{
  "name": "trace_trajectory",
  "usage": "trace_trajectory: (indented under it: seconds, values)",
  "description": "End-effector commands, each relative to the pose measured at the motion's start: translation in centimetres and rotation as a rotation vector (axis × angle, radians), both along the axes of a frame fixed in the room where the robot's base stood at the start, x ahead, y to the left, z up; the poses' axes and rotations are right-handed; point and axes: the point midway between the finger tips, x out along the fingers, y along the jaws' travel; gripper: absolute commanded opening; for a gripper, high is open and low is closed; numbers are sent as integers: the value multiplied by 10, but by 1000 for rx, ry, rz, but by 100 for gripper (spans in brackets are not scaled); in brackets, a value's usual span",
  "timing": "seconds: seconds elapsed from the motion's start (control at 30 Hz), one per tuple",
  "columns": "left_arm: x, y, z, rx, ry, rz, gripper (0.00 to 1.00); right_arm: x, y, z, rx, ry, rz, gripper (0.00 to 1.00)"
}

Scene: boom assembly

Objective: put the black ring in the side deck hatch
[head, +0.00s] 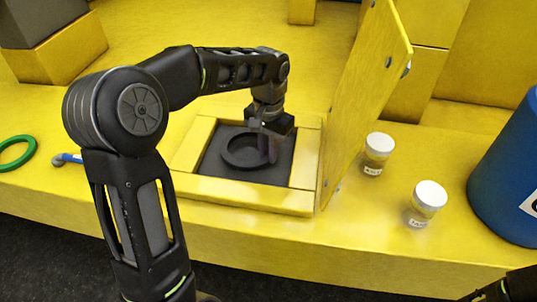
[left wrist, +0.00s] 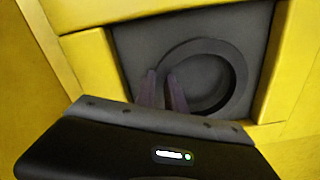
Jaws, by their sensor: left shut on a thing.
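The black ring (head: 227,155) lies flat inside the side deck hatch, a square opening with a yellow frame (head: 240,195) and a dark grey floor. My left gripper (head: 269,148) reaches down into the hatch and is shut on the right part of the ring's rim. In the left wrist view, the two fingers (left wrist: 164,88) straddle the near-left rim of the ring (left wrist: 238,82). The ring looks at or very close to the floor; whether it touches cannot be told. The yellow hatch lid (head: 362,95) stands open, upright on the right side.
Two white-capped jars (head: 379,150) (head: 428,200) stand right of the lid, with a blue barrel (head: 512,175) beyond. A green ring (head: 14,153) and a small blue item (head: 68,159) lie at the left. The deck's front edge runs below the hatch.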

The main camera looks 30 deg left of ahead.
Motion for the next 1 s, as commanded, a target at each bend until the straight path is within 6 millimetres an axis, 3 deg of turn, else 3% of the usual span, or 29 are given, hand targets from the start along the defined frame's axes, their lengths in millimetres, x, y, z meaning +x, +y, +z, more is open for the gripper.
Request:
trace_trajectory:
  seconds: [0.13, 0.5, 0.53, 0.77, 1.0]
  values:
    - [0, 0, -16, -1, 1, 0, 0, 0, 0, 3, -1, 1, -1, 36]
    - [0, 0, -21, 0, -1, 0, 0, 0, 0, 0, -1, 0, 0, 36]
    - [0, 0, -21, -1, -1, 0, 16, 0, 0, 1, -1, 0, 0, 36]
    - [0, 0, -20, -1, -1, 0, 35, 0, 0, 1, 0, 0, 0, 36]
    - [0, 0, -20, -1, -1, 0, 36, 0, 0, 1, 0, 0, 0, 36]
